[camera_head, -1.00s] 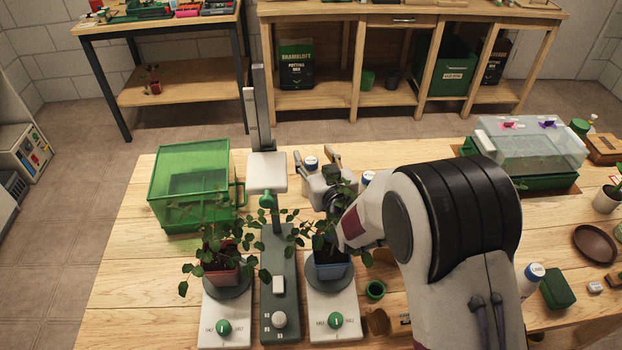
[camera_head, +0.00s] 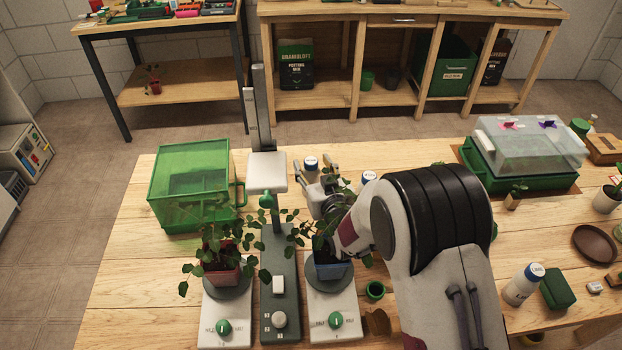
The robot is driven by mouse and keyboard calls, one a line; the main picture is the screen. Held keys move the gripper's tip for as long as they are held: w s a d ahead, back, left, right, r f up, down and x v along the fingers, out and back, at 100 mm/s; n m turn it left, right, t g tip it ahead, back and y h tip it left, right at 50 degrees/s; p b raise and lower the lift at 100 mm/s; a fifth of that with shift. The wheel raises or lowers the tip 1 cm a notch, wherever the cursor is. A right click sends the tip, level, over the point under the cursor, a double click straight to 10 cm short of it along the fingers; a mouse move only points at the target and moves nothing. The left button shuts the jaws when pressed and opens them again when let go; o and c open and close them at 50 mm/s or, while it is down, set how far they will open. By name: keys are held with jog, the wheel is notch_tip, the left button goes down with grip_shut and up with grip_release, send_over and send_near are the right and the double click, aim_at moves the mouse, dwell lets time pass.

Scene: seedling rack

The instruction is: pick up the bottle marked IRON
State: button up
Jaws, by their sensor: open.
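Three white bottles with blue tops are in view, and I cannot read IRON on any of them. One bottle (camera_head: 311,164) stands at the back of the bench. It appears between the fingertips of my gripper (camera_head: 314,163) or just beyond them; I cannot tell which. A second bottle (camera_head: 369,178) stands just right of the gripper, its lower part hidden by my arm. A third bottle (camera_head: 520,286) stands at the front right. My gripper is open, fingers pointing to the back, partly hidden by leaves and my wrist.
A potted plant in a blue pot (camera_head: 332,268) stands close in front of my gripper, its leaves overlapping it. A red-potted plant (camera_head: 220,268), a grey post stand (camera_head: 280,255) and a green clear box (camera_head: 190,218) are to the left. A lidded propagator (camera_head: 520,180) stands back right.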

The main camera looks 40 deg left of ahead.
jog(key=shift+x, duration=1.05)
grip_shut()
